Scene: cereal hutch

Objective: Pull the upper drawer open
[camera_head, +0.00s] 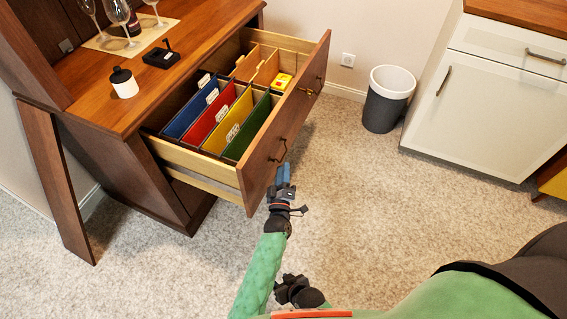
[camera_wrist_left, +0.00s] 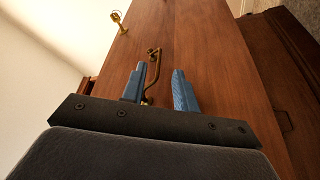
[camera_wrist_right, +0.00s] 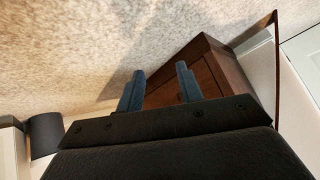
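The upper drawer (camera_head: 196,184) of the wooden hutch stands well out, with coloured folders in it. Its brown front (camera_head: 290,118) carries a near handle (camera_head: 279,151) and a far handle (camera_head: 319,86). My left gripper (camera_head: 284,172) is just in front of the near handle. In the left wrist view, my left fingers (camera_wrist_left: 160,88) are apart, and the handle (camera_wrist_left: 154,66) shows beyond and between them, close to the left finger; contact cannot be told. My right gripper (camera_wrist_right: 160,90) is open and empty, low over the floor, with the hutch (camera_wrist_right: 205,72) beyond.
A grey bin (camera_head: 386,104) stands by the wall, left of a white cabinet (camera_head: 490,100). The carpet ahead is clear.

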